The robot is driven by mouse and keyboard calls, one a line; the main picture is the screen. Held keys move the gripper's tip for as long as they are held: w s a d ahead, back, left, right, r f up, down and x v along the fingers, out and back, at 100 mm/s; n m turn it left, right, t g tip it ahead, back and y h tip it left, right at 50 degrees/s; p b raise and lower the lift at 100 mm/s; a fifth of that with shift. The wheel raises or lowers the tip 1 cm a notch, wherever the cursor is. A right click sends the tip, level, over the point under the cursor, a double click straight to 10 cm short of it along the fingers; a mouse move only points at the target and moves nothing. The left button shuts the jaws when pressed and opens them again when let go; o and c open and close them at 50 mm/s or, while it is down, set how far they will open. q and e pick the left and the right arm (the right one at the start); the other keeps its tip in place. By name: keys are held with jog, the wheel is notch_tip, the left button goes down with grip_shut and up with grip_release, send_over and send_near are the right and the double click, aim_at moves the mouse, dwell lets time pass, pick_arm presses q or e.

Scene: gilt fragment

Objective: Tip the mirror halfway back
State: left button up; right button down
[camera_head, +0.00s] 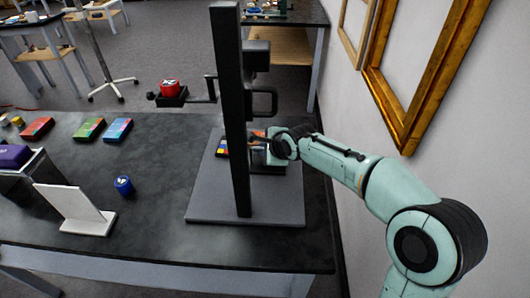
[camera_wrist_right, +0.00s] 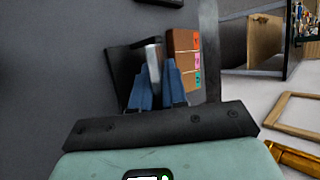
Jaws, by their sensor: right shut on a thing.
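A black upright post (camera_head: 236,110) with side brackets stands on a grey base plate (camera_head: 245,208) on the dark table. I cannot pick out a clear mirror face; a dark flat panel (camera_wrist_right: 125,75) shows in the right wrist view. My right gripper (camera_head: 262,145) reaches in from the right, low behind the post, which partly hides its tips. In the wrist view the blue fingers (camera_wrist_right: 157,85) are shut on a silver bar-like piece (camera_wrist_right: 153,62) beside the dark panel. My left gripper is not in view.
A red object (camera_head: 170,87) rests on a black side holder. Gold frames (camera_head: 413,118) hang at right.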

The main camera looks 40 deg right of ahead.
jog(key=shift+f+b, duration=0.1)
jog(key=shift+b, duration=0.2)
jog(key=shift+h, duration=0.3)
jog(key=c, duration=1.2)
grip_release()
jog(key=shift+c, duration=0.2)
jog(key=v, duration=1.3)
jog(key=shift+s, duration=0.4)
